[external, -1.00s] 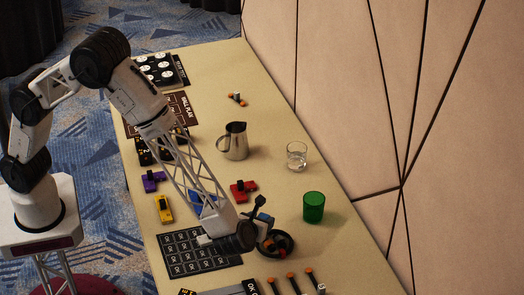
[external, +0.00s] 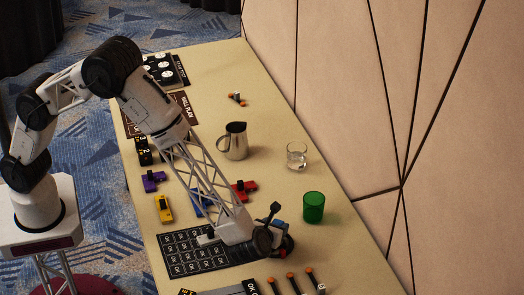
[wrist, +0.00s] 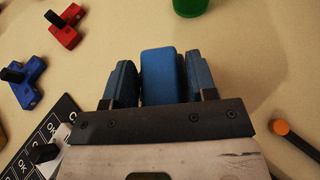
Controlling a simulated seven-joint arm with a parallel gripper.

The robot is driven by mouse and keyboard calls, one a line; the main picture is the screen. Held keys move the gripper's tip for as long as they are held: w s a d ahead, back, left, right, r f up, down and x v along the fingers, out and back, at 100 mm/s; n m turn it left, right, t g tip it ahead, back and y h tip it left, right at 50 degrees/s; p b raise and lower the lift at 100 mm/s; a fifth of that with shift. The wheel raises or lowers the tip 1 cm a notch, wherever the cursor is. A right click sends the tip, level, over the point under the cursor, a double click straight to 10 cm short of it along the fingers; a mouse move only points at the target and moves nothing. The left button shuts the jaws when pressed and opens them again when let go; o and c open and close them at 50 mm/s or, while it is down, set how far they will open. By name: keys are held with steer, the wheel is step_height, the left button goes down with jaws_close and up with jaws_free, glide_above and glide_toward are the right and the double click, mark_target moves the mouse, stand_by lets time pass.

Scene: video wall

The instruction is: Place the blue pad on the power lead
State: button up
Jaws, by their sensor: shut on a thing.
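My gripper (wrist: 161,66) is shut on the blue pad (wrist: 159,78), a plain blue block between its two grey-blue fingers in the wrist view. In the external view my gripper (external: 281,236) is over the near part of the table, right of the black "OK" board, and the pad is hard to tell from the fingers there. Several dark leads with orange ends (external: 292,282) lie at the bottom edge; one orange end (wrist: 280,127) shows at right in the wrist view. I cannot tell which is the power lead.
A green cup (external: 314,207), a glass (external: 297,156) and a metal jug (external: 234,141) stand beyond my gripper. The OK board (external: 190,262) lies to its left. Red (external: 245,190), yellow (external: 165,208) and purple (external: 152,182) pieces lie behind it. A wall bounds the right.

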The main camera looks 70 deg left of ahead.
steer(key=shift+f, duration=1)
steer(key=shift+f, duration=0.15)
steer(key=o, duration=0.9)
steer(key=shift+s+d+r, duration=0.1)
steer(key=shift+r, duration=0.1)
steer(key=v, duration=1.1)
steer(key=shift+s+d+r, duration=0.2)
steer(key=shift+s+d, duration=0.05)
